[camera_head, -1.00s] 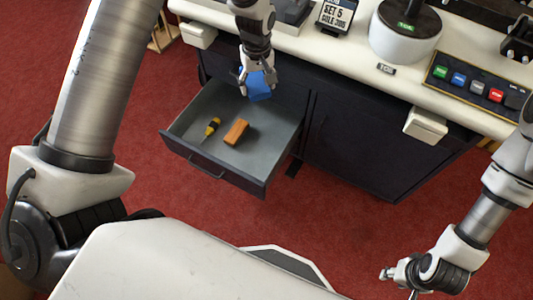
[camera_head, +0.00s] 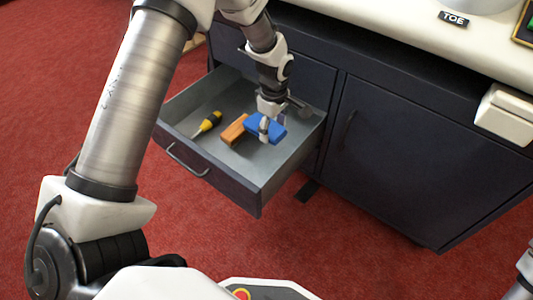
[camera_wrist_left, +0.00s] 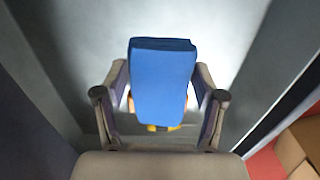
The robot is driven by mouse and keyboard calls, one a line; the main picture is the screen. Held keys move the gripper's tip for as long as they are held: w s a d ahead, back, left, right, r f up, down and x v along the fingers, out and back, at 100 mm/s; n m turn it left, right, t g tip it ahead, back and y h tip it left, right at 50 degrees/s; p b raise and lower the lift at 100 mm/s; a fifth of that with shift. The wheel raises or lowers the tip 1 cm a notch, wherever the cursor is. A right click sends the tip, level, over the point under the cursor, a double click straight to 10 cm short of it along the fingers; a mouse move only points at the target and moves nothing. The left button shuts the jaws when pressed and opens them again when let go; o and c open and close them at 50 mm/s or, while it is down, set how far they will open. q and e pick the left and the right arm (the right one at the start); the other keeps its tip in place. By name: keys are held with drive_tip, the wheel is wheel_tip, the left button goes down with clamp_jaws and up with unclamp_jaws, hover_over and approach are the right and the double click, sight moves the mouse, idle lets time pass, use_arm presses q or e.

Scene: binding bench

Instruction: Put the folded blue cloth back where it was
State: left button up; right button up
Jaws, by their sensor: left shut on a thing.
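The folded blue cloth (camera_head: 272,122) is a flat blue pad between the fingers of my left gripper (camera_head: 268,130), inside the outline of the open drawer (camera_head: 212,176). It lies toward the drawer's right side, close beside the orange block (camera_head: 235,130). I cannot tell whether it touches the drawer floor. In the left wrist view the cloth (camera_wrist_left: 162,80) fills the space between the two fingers of the left gripper (camera_wrist_left: 160,96), over a pale grey surface. My right gripper is outside these views.
A yellow and black screwdriver (camera_head: 208,123) lies in the left part of the drawer. The dark cabinet (camera_head: 400,150) and white bench top (camera_head: 400,20) stand behind and right. Red carpet (camera_head: 370,265) is clear in front. A brown box (camera_wrist_left: 300,145) shows in the left wrist view.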

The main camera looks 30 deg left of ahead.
sight(272, 156)
use_arm(q)
wheel_tip(272, 156, down, 10)
drive_tip(key=b, duration=0.5)
drive_tip(key=shift+b, duration=0.35)
drive_tip(key=shift+r, duration=0.1)
drive_tip(key=o, duration=1.3)
wheel_tip(272, 156, up, 12)
drive_tip(key=p, duration=0.8)
drive_tip(key=shift+r, duration=0.15)
